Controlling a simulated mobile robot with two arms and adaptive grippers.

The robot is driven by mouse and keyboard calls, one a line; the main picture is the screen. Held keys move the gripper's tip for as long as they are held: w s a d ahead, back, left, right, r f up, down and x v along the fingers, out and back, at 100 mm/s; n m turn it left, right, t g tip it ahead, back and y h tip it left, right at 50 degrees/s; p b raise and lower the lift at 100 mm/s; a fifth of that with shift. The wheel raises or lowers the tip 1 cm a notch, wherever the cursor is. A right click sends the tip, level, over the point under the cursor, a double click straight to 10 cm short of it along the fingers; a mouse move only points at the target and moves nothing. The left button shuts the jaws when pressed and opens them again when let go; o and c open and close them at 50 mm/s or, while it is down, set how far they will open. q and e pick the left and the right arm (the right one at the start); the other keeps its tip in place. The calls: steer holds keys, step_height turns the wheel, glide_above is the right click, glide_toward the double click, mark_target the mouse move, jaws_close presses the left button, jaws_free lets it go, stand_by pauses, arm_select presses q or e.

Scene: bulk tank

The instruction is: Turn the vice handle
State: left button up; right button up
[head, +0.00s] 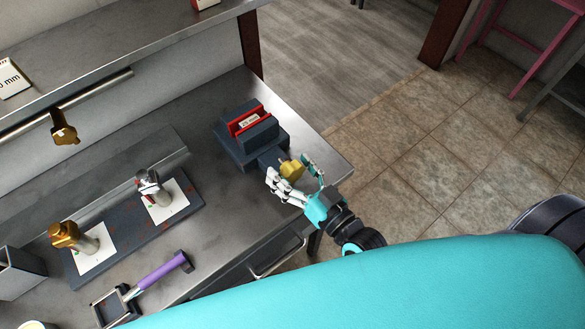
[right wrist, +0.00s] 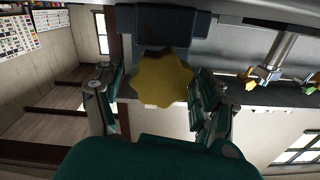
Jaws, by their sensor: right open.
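The vice (head: 252,135) is dark grey with red jaws and stands near the right end of the metal workbench. Its handle (head: 291,168) is a yellow lobed knob at its front. My right gripper (head: 296,175) is open, with its fingers on either side of the knob. The dark vice body (right wrist: 165,25) is behind the knob there. My left gripper is not in view.
On the workbench (head: 235,210) are a dark board (head: 120,240) with two upright fittings, a purple-handled tool (head: 160,275) and a grey box (head: 18,275). A shelf (head: 110,50) with a rail runs above the back. Open tiled floor (head: 450,160) lies to the right.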

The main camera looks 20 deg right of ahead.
steer(key=v, duration=1.2)
stand_by(0.9)
steer(key=s+d+f+g+h, duration=0.1)
steer(key=s+d+f+g, duration=0.15)
steer(key=f, duration=0.85)
steer(key=s+d+f+n+g+h, duration=0.1)
steer(key=d+f+g+h, duration=0.15)
steer(key=f, duration=0.85)
steer(key=s+d+f+g+h, duration=0.1)
steer(key=f+g, duration=0.2)
steer(key=f, duration=0.8)
steer(key=s+d+f+g+h, duration=0.1)
steer(key=s+f+g, duration=0.6)
steer(key=s+f, duration=0.8)
step_height(320, 180, down, 2)
steer(key=shift+s+d+f+g+h, duration=0.1)
steer(key=shift+s+d+g+h, duration=0.2)
steer(key=shift+s+g+h, duration=0.1)
